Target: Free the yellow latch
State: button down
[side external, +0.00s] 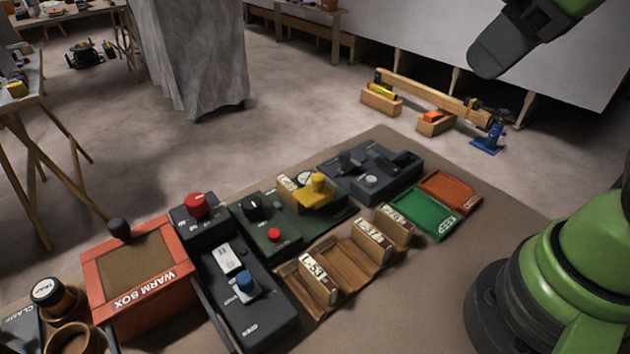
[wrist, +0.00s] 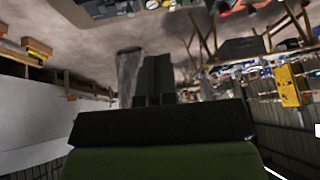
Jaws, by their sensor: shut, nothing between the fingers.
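The yellow latch (side external: 318,190) sits on a dark green box (side external: 262,218) in the middle of the bench, in the side view. It stands up as a knob on a flat yellow plate. My gripper (wrist: 154,62) shows in the wrist view with its two dark fingers shut together and nothing between them. In the side view a dark end part of my arm hangs high at the upper right, well away from the latch. I cannot make out the latch in the wrist view.
Around the latch are a black knob (side external: 254,206), a red button (side external: 274,235), a dark grey switch box (side external: 371,170), a wooden rack (side external: 340,262) with numbered blocks, and green (side external: 425,212) and orange (side external: 448,188) trays. An orange warm box (side external: 138,280) stands left.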

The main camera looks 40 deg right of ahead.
jog(key=w+a+f+n+g+h, duration=0.1)
jog(key=w+a+f+n, duration=0.4)
jog(key=n, duration=0.8)
jog(key=w+a+f+n+g+h, duration=0.1)
jog(key=w+a+f+n+h, duration=0.2)
jog(key=n, duration=1)
jog(key=w+a+f, duration=0.3)
jog(key=a+f, duration=0.2)
jog(key=shift+f+g+h, duration=0.2)
jog(key=shift+g+h, duration=0.1)
send_near(317, 195)
notch_tip(317, 195, down, 4)
jog(key=s+a, duration=0.2)
jog(key=shift+w+d+f, duration=0.2)
jog(key=shift+w+d, duration=0.8)
jog(key=shift+w, duration=0.05)
jog(key=shift+w+d, duration=0.55)
jog(key=shift+d, duration=0.1)
